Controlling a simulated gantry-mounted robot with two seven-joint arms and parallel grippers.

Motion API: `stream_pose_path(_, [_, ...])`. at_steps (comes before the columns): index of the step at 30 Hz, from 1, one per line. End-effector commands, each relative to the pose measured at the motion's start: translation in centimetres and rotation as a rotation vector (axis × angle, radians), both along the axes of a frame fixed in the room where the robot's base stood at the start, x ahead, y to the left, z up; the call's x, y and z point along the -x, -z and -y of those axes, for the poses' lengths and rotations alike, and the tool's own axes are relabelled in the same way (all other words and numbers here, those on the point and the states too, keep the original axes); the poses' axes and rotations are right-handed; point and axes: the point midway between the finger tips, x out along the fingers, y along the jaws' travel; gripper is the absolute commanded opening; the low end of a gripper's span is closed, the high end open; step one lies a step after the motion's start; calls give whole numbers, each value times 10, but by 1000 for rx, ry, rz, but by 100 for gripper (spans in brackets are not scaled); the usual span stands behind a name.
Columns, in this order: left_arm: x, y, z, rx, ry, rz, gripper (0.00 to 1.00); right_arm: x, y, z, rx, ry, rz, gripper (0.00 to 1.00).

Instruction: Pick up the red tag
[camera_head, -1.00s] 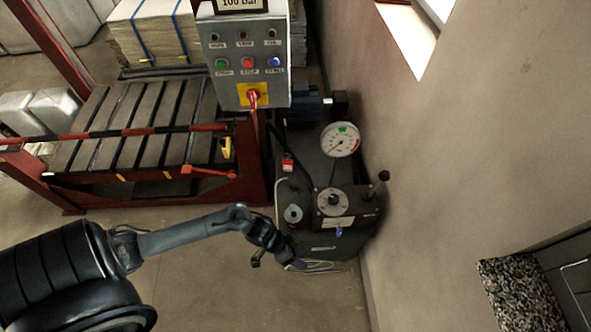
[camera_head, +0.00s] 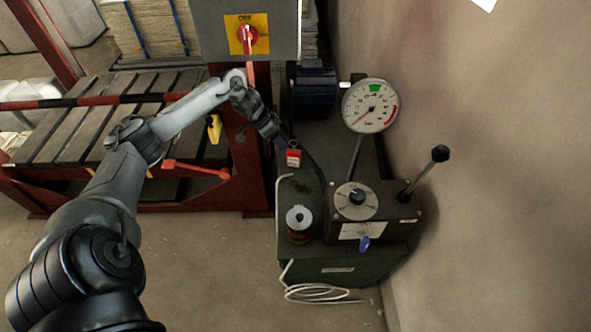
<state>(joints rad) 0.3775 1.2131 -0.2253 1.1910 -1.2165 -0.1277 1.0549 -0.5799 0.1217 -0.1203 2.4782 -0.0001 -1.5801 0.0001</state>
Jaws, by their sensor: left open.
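The red tag (camera_head: 293,158) is a small red piece with white marking at the back left of the dark hydraulic power unit (camera_head: 340,270). My left gripper (camera_head: 284,144) is just above and left of the tag, its jaws open and pointing down toward it. The fingertips are small and dark, so I cannot tell whether they touch the tag or stand around its upper end. My right gripper is not in view.
A pressure gauge (camera_head: 369,106) and a black-knobbed lever (camera_head: 425,172) stand right of the tag. The grey control box (camera_head: 212,38) hangs above my left arm. A red-framed slatted table (camera_head: 90,118) is at left, and a wall bounds the right.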

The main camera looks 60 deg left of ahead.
Motion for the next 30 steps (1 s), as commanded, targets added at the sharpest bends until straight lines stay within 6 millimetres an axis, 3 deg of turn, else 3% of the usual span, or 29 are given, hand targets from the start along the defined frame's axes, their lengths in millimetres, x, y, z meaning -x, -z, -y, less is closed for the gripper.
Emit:
stream_pose_path(1, [-5,5,-7,-14,-5,21,50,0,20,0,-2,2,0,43])
stream_pose_path(6, [-16,-6,-16,-33,-12,65,50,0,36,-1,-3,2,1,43])
stream_pose_path(11, [-24,0,-15,-29,-13,80,50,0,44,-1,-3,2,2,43])
stream_pose_path(18, [-41,28,-12,-28,-13,83,50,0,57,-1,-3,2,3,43])
stream_pose_path(30, [-53,55,-9,-30,-11,81,50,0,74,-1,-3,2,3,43])
